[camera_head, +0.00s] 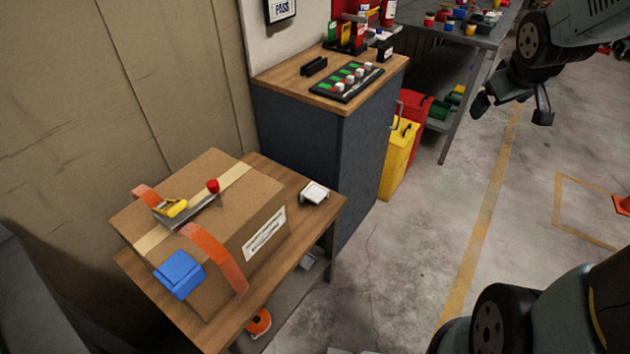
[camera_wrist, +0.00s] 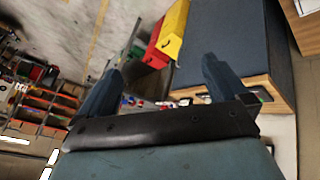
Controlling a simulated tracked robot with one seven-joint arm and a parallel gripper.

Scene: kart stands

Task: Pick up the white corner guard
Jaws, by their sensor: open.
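The white corner guard (camera_head: 314,193), a small white block with darker edges, lies on the wooden top of a low table (camera_head: 325,215), right of a cardboard box. It is not touching the box. A blue corner guard (camera_head: 178,274) sits on the box's front left corner. My gripper (camera_head: 512,110) is up at the top right, open and empty, far from the white guard and over the floor. In the wrist view my gripper (camera_wrist: 162,78) has its two fingers wide apart with nothing between them. I cannot make out the white guard there.
The cardboard box (camera_head: 235,222) bears orange straps, a yellow-handled tool (camera_head: 172,209) and a red knob (camera_head: 213,186). A dark cabinet (camera_head: 300,130) stands behind the table. Yellow (camera_head: 398,155) and red (camera_head: 415,107) containers stand beside it. Floor to the right is open.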

